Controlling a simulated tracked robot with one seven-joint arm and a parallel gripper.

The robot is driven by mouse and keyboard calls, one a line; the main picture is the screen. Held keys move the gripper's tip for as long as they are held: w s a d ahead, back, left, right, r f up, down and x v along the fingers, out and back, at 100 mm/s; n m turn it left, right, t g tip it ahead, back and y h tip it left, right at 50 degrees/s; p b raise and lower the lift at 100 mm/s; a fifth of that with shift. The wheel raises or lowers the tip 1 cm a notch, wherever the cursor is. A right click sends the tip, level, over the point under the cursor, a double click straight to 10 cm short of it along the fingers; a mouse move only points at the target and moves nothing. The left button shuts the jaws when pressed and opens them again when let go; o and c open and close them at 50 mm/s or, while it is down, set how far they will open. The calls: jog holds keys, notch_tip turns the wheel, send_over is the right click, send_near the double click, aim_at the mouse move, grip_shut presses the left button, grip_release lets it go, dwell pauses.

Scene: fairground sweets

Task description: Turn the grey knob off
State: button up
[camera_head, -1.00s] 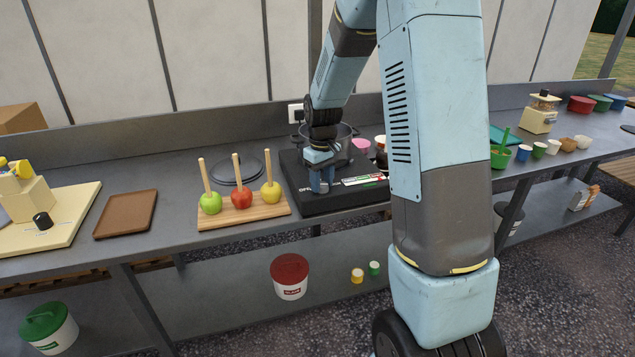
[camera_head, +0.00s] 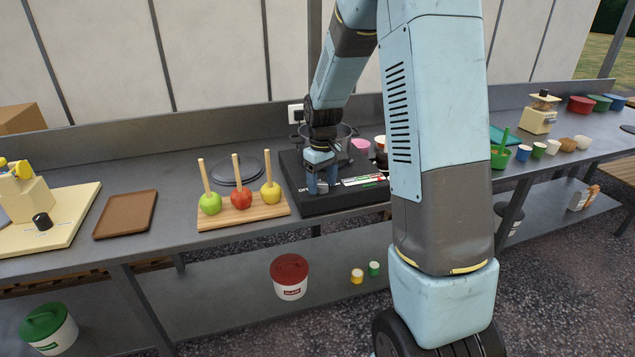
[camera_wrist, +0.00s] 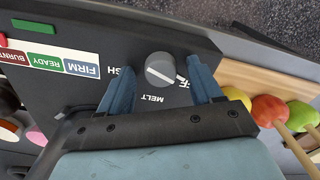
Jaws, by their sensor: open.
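The grey knob (camera_wrist: 160,70) is round, with a pale pointer line slanting across its face. It sits on a dark hob panel (camera_wrist: 110,40) with MELT printed beside it, a partly hidden OFF label to the right and a partly hidden word to the left. My gripper (camera_wrist: 160,80) is open, with one blue finger on each side of the knob and visible gaps between. In the head view my gripper (camera_head: 322,184) is low over the front left of the black hob (camera_head: 345,203); I cannot make out the knob there.
A pot (camera_head: 343,135) stands on the hob behind my gripper. A wooden board (camera_head: 245,217) with toffee apples on sticks lies close to the left. A coloured FIRM/READY/BURNT strip (camera_wrist: 45,58) is on the panel. A brown tray (camera_head: 126,214) lies farther left.

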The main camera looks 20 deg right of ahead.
aim_at(322, 184)
notch_tip(322, 184, up, 14)
jog(key=shift+f, duration=0.15)
dwell(0.5)
dwell(0.3)
jog(key=s+r+m+t, duration=0.2)
jog(key=s+r, duration=0.2)
jog(key=s, duration=1)
jog(key=s+a+r+m+t, duration=0.1)
jog(key=s+r+m+t, duration=0.1)
jog(key=s, duration=1.2)
notch_tip(322, 184, up, 2)
jog(key=shift+s+a+r+m+t, duration=0.25)
jog(key=shift+s+m+t, duration=0.1)
jog(key=shift+t, duration=0.45)
